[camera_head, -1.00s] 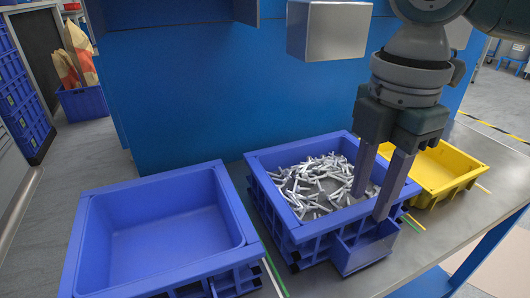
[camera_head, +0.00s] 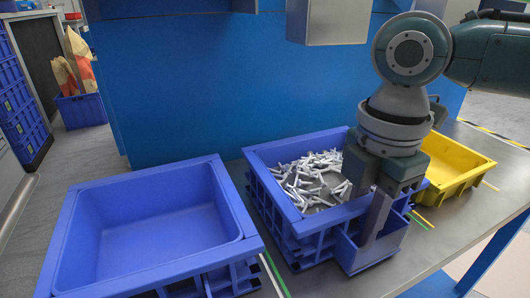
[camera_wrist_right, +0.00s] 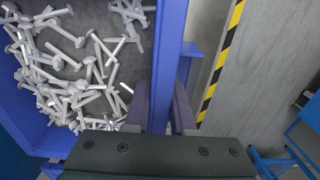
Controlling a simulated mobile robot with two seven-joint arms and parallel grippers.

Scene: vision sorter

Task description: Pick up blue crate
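A blue crate (camera_head: 268,184) stands on the table in the middle of the head view, holding many pale grey bolts (camera_head: 312,178). My right gripper (camera_wrist_right: 160,108) is lowered over its right wall (camera_wrist_right: 166,65). In the wrist view the fingers are apart, one on each side of that wall, with the bolts to the left. I cannot tell whether they touch it. In the head view one finger (camera_head: 377,213) shows outside the wall, by a small pocket; the other is hidden. A second blue crate (camera_head: 222,205), empty, stands to the left. My left gripper is out of view.
A yellow crate (camera_head: 452,165) stands close behind the right arm, to the right. A blue panel (camera_head: 230,80) rises behind the crates, with a grey box (camera_head: 327,22) overhead. The table's (camera_head: 425,248) front right area is clear.

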